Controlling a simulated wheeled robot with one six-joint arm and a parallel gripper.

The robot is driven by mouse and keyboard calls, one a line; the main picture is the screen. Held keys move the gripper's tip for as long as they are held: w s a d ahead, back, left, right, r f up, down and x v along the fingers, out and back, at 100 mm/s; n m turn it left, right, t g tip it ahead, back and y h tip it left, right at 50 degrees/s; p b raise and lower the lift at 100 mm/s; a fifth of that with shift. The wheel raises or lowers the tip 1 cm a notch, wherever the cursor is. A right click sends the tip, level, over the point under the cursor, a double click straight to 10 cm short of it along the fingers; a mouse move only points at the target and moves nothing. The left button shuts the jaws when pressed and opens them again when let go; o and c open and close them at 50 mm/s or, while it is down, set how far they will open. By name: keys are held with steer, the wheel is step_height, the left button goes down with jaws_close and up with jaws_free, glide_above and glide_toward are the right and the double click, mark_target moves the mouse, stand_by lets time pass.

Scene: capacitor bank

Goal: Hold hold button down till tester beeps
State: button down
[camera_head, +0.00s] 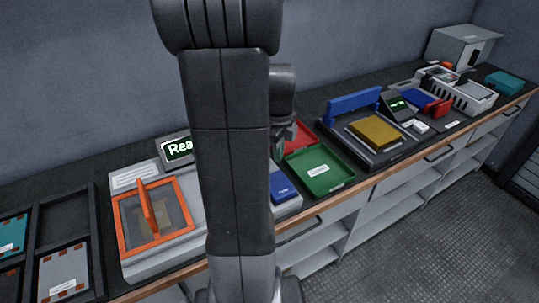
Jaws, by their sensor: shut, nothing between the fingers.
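A light grey tester (160,258) stands on the bench left of my arm, with an orange-framed clear lid (122,222) and an upright orange handle (147,205). Its tilted dark display (178,149) shows green-white letters "Rea", with the rest hidden behind my arm. A blue block (283,187) with small white lettering sits just right of my arm on a grey base; I cannot tell whether it is the hold button. My gripper (279,148) is partly hidden behind my arm, pointing down near the red tray, shut and empty. Any contact is hidden.
A green tray (318,170) and red tray (300,134) lie right of my arm. Further right are a yellow block (375,132) beside a blue bar (353,103), a small display (398,105) and a grey box (462,46). A black divided tray (64,218) stands left.

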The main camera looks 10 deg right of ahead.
step_height(320, 180, down, 7)
steer(key=b, duration=0.6)
steer(key=shift+f+b, duration=1.2)
steer(key=shift+f, duration=0.5)
steer(key=shift+s+f+b, duration=0.1)
steer(key=shift+f+b, duration=0.25)
steer(key=shift+f, duration=0.45)
stand_by(2.0)
steer(key=shift+r, duration=0.1)
step_height(320, 180, up, 9)
steer(key=p, duration=0.7)
